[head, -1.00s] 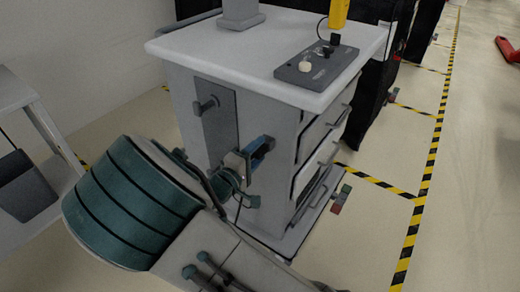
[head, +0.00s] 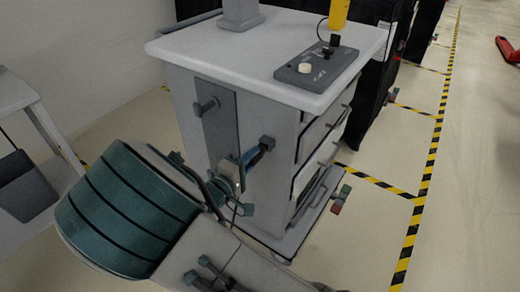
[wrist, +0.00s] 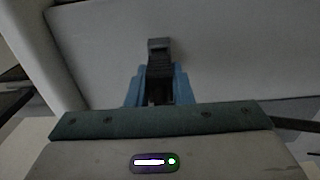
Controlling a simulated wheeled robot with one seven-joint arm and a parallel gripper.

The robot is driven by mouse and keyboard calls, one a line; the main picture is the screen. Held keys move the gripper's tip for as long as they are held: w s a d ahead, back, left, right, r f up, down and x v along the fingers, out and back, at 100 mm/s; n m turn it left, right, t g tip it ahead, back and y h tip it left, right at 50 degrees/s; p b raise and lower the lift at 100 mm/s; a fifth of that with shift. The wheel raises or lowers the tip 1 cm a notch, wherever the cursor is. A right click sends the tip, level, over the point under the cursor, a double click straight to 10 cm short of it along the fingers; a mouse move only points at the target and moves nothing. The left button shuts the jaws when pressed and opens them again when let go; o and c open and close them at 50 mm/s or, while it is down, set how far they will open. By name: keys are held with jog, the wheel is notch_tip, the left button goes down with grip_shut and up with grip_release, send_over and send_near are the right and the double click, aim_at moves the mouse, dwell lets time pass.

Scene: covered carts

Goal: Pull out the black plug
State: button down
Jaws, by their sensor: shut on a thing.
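The black plug (head: 267,143) sits at the side of the grey cart, just right of a dark grey plate (head: 221,125). My gripper (head: 254,153) has its blue fingers closed at the plug. In the wrist view my gripper (wrist: 157,88) is shut around the dark, ridged body of the plug (wrist: 158,62), with its squarish end towards the pale cart wall. I cannot tell whether the plug is still in the wall, as the contact is small and dark.
The grey cart (head: 190,49) carries a control box (head: 317,65) with a white knob and a yellow post (head: 339,14). A dark peg (head: 207,105) juts from the side plate. A grey table (head: 20,90) stands at the left. Open floor lies right.

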jog(key=shift+p+v, duration=0.3)
jog(key=shift+v, duration=1.5)
